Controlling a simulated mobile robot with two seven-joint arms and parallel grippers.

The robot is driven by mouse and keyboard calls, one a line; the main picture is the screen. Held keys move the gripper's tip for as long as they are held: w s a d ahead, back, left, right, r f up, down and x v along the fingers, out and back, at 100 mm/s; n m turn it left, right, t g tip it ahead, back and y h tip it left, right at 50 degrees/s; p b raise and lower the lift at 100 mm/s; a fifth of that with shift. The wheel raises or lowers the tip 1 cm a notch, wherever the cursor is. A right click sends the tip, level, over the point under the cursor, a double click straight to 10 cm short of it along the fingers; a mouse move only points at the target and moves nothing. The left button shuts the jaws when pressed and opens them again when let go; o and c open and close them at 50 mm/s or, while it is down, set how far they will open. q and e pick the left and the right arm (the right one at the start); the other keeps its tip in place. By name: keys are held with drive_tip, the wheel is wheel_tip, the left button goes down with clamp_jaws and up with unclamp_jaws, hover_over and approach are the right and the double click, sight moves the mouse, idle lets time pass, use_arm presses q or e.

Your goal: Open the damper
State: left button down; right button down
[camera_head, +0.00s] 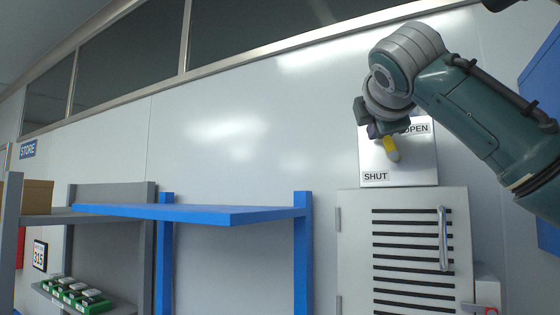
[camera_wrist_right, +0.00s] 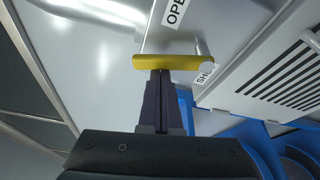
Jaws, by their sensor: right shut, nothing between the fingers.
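The damper is a pale wall plate (camera_head: 405,172) with an OPEN label (camera_head: 417,128) at its upper right and a SHUT label (camera_head: 376,176) at its lower left. Its yellow lever (camera_head: 391,149) is partly hidden by my right gripper (camera_head: 376,130) in the head view. In the right wrist view the yellow lever (camera_wrist_right: 180,62) lies across the tips of my shut, empty right fingers (camera_wrist_right: 161,75). They look very close to it; I cannot tell if they touch. The lever's exact setting is unclear. My left gripper is not in view.
A white louvred cabinet (camera_head: 353,250) with a metal handle (camera_head: 443,240) stands below the plate. A blue shelf (camera_head: 200,213) is to the left, and a grey shelf with green-and-white items (camera_head: 75,294) stands farther left. The wall left of the plate is bare.

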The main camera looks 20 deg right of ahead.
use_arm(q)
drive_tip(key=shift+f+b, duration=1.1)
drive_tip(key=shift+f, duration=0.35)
use_arm(e)
drive_tip(key=shift+s+d+r+m+t, duration=0.1)
drive_tip(key=shift+s+d+m+t, duration=0.15)
drive_tip(key=shift+m, duration=0.4)
drive_tip(key=shift+s+d+r+m+t, duration=0.1)
drive_tip(key=shift+s+d+m+t, duration=0.1)
drive_tip(key=shift+m, duration=0.45)
drive_tip(key=shift+r, duration=0.1)
